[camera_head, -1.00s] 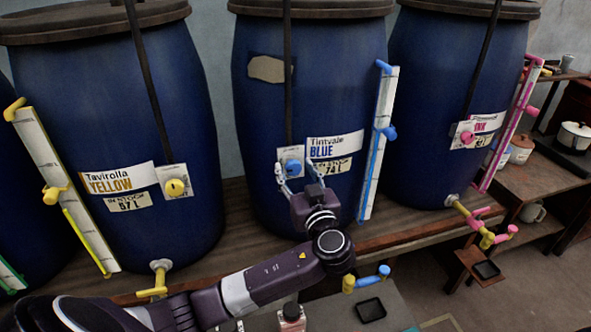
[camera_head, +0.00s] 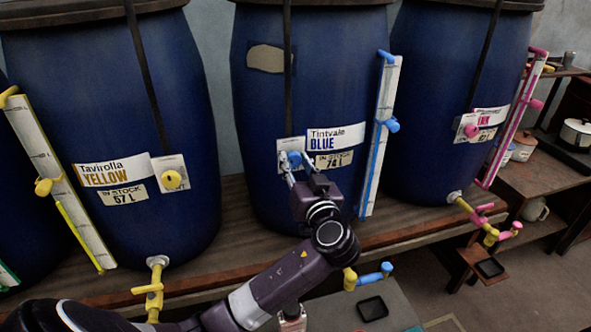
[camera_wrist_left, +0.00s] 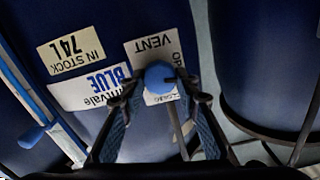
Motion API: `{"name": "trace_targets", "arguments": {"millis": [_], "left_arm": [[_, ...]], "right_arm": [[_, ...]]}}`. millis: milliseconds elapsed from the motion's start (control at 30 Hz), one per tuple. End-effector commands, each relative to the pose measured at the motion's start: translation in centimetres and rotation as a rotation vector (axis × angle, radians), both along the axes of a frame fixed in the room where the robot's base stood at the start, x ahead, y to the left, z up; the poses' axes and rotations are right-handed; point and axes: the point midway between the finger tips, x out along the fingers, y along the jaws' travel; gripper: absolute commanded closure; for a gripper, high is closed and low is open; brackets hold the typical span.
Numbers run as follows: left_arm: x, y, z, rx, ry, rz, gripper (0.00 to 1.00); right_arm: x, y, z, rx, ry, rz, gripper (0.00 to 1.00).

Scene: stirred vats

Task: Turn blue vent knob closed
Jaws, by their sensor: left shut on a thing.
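The blue vent knob (camera_head: 293,158) sits on a white VENT plate on the front of the Tintvale BLUE barrel (camera_head: 262,105). My left gripper (camera_head: 294,165) reaches up to it from below and is shut on it, a finger on either side. In the left wrist view, the round knob (camera_wrist_left: 158,76) shows between the fingertips of the left gripper (camera_wrist_left: 158,88). The plate's lettering appears upside down there and is partly covered by the knob. The knob's exact turn angle cannot be told. My right gripper is not in view.
The blue level tube (camera_head: 381,135) runs up the barrel's right side, near my gripper. The yellow barrel (camera_head: 190,90) stands left and the pink barrel (camera_head: 435,100) right. A blue-handled tap (camera_head: 372,277) sticks out below, above a small black tray (camera_head: 372,308).

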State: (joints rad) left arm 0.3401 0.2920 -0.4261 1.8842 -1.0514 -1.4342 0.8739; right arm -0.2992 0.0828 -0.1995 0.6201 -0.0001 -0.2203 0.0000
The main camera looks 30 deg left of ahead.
Motion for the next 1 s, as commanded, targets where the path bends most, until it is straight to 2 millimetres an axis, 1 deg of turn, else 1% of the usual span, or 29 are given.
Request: {"name": "trace_targets", "arguments": {"millis": [33,167,567,1000], "left_arm": [[0.0,-0.1,-0.6,0.019,0.032,0.0,0.95],[0.0,-0.1,-0.3,0.1,0.125,-0.001,0.95],[0.1,-0.2,-0.1,0.35,0.419,-0.002,0.95],[0.2,-0.3,-0.1,0.621,0.735,-0.004,0.95]], "right_arm": [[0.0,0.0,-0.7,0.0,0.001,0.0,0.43],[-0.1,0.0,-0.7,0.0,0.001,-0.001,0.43],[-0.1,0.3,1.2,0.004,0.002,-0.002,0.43],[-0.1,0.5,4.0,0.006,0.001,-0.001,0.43]]}}
